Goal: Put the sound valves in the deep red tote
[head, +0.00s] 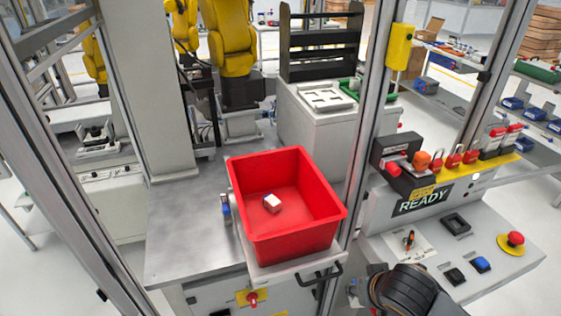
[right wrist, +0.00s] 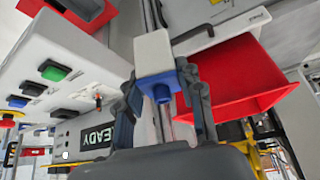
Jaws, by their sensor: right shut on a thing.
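The deep red tote (head: 292,238) stands open on the metal table in the head view. A small whitish block (head: 272,202), which may be a valve, lies on its floor; its details are too small to tell. In the right wrist view, my right gripper (right wrist: 160,88) is shut on a valve (right wrist: 154,52) with a white block body and a blue lower part. The tote also shows in the right wrist view (right wrist: 235,75), to the right of the held valve. In the head view only a dark part of my right arm shows at the bottom right. My left gripper is not in view.
A metal frame post (head: 362,130) rises right of the tote. A control panel (head: 440,250) with buttons and a red emergency stop (head: 515,239) lies at the right. Left of the tote the metal table (head: 185,235) is mostly clear. A yellow robot arm (head: 232,45) stands behind.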

